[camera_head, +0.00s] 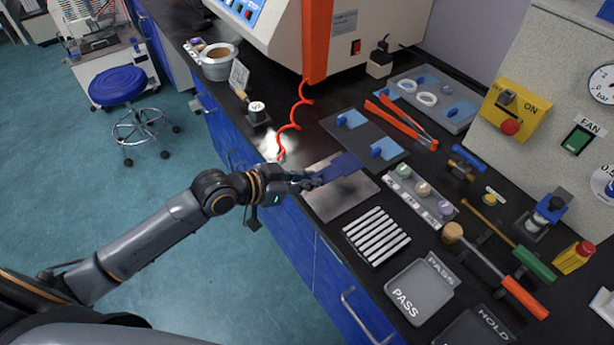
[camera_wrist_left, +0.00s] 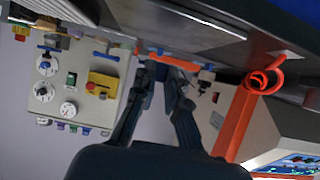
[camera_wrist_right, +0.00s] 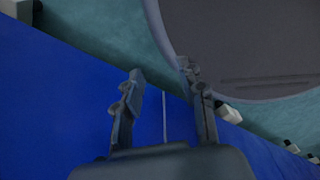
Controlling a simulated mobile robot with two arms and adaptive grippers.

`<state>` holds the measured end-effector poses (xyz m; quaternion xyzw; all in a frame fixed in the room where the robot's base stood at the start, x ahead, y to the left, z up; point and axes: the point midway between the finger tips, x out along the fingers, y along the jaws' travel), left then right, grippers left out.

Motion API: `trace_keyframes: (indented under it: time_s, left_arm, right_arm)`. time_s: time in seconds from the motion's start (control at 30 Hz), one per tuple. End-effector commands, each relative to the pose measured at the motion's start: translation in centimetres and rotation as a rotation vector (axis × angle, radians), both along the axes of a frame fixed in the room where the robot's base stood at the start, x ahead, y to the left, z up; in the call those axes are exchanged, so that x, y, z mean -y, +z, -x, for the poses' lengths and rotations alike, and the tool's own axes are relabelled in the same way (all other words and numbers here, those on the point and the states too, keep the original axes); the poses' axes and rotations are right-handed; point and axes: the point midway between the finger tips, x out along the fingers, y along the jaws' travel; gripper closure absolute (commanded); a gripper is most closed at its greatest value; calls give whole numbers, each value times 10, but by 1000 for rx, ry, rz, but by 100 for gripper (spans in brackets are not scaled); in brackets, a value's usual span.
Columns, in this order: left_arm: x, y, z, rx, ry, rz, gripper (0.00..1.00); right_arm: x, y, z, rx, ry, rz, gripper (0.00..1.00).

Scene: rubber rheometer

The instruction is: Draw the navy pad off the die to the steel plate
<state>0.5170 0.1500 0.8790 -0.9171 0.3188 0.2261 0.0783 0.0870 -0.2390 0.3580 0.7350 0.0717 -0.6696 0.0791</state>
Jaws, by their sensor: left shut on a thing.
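The navy pad (camera_head: 342,167) is a thin dark-blue piece over the far edge of the steel plate (camera_head: 345,200). My left gripper (camera_head: 318,180) is shut on its near-left end; whether the pad touches the plate is hard to tell. In the left wrist view my left gripper (camera_wrist_left: 162,75) shows narrowed fingers, and the pad is not clear there. A dark grey plate with two blue blocks, apparently the die (camera_head: 365,132), lies just beyond the pad. My right gripper (camera_wrist_right: 160,80) shows only in the right wrist view, open and empty, fingers apart.
Red tongs (camera_head: 402,122) lie behind the dark plate. A coiled red hose (camera_head: 294,118) hangs close to my left gripper. A white slatted rack (camera_head: 376,236) and the PASS tray (camera_head: 419,291) stand in front. A tray of samples (camera_head: 420,195) is right of the steel plate.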

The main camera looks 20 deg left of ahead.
Motion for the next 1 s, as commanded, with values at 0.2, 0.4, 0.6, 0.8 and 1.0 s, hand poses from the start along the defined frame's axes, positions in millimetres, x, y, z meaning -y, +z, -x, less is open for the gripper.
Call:
trace_keyframes:
  time_s: [0.2,0.4,0.6,0.8,1.0]
  left_arm:
    - [0,-15,0,1,1,0,100]
    - [0,-28,0,0,1,-1,100]
    - [0,-39,0,1,0,0,100]
    - [0,-45,0,1,0,-1,100]
    - [0,-45,0,1,0,-1,100]
  right_arm:
    - [-2,-10,0,0,2,-2,60]
    - [-5,-17,0,-1,3,-6,60]
    - [-7,-24,1,-2,2,-8,60]
    - [-7,-27,1,-2,2,-8,60]
    - [-6,-27,1,-2,2,-8,60]
